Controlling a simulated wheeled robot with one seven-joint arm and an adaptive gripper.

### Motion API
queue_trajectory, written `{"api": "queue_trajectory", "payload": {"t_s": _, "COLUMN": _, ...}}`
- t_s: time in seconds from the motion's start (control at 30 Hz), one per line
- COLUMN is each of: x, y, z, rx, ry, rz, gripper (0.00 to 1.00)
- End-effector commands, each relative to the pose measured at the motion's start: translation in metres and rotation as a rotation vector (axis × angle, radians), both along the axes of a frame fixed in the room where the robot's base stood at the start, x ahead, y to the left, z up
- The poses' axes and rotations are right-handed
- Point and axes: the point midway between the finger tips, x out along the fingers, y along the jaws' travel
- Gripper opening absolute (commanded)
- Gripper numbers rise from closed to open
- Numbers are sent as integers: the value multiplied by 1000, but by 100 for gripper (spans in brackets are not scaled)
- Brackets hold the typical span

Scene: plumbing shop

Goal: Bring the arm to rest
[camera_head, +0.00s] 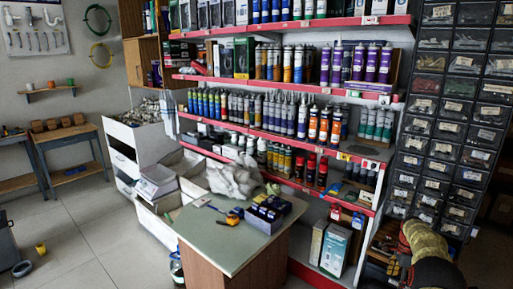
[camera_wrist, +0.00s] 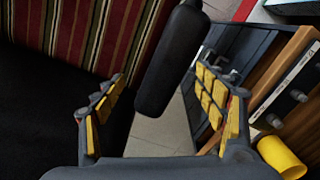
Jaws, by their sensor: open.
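My gripper (camera_wrist: 165,112) shows in the wrist view, its two grey fingers with yellow pads spread wide apart. Nothing is held between them. A black rounded bar (camera_wrist: 172,60) lies beyond the fingers, in the gap as seen from the wrist; I cannot tell how far off it is. I cannot make out the gripper in the head view.
In the wrist view, striped cloth (camera_wrist: 85,32) is at upper left and a yellow cylinder (camera_wrist: 281,157) is near the right finger.

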Motion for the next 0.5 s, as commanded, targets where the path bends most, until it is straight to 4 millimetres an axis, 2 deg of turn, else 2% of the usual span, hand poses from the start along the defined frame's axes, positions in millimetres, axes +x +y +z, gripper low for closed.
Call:
{"api": "queue_trajectory", "payload": {"t_s": 0.03, "x": -10, "y": 6, "z": -12, "rx": 15, "ry": 19, "rz": 61, "gripper": 71}}
{"api": "queue_trajectory", "payload": {"t_s": 0.07, "x": -15, "y": 10, "z": -14, "rx": 21, "ry": 26, "rz": 102, "gripper": 71}}
{"api": "queue_trajectory", "payload": {"t_s": 0.17, "x": -33, "y": 22, "z": -13, "rx": 41, "ry": 40, "rz": 246, "gripper": 71}}
{"api": "queue_trajectory", "payload": {"t_s": 0.27, "x": -49, "y": 41, "z": 1, "rx": 57, "ry": 47, "rz": 393, "gripper": 71}}
{"api": "queue_trajectory", "payload": {"t_s": 0.37, "x": -63, "y": 63, "z": 22, "rx": 64, "ry": 44, "rz": 535, "gripper": 71}}
{"api": "queue_trajectory", "payload": {"t_s": 0.5, "x": -84, "y": 100, "z": 62, "rx": 65, "ry": 32, "rz": 738, "gripper": 71}}
